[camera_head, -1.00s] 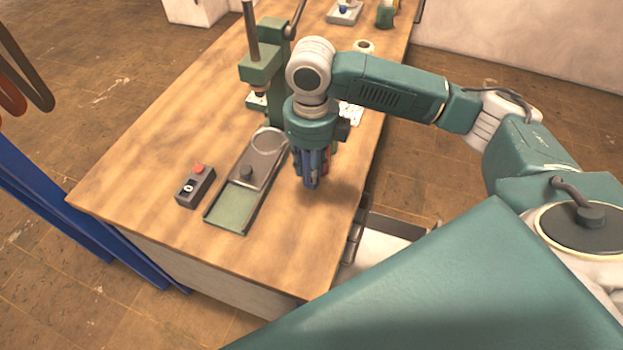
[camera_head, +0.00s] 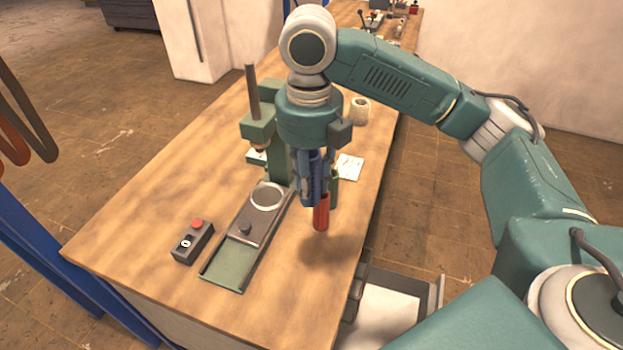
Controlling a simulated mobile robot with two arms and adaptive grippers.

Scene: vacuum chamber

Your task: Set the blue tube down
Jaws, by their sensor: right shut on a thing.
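My right gripper (camera_head: 308,186) points down above the front right part of the table and is shut on the blue tube (camera_head: 315,178). The tube hangs upright between the fingers, which partly hide it. A red tube (camera_head: 321,214) shows just below and behind it. A green tube (camera_head: 334,190) shows behind the gripper, partly hidden. A dark shadow lies on the table in front of the red tube, and the blue tube seems clear of the tabletop. My left gripper is not in view.
The wooden table (camera_head: 150,215) carries a dark fixture with a green plate (camera_head: 232,265), a control box with a red button (camera_head: 193,243), a green press (camera_head: 259,130), a white card (camera_head: 349,167) and a pale cup (camera_head: 360,110). The tabletop's front right is bare.

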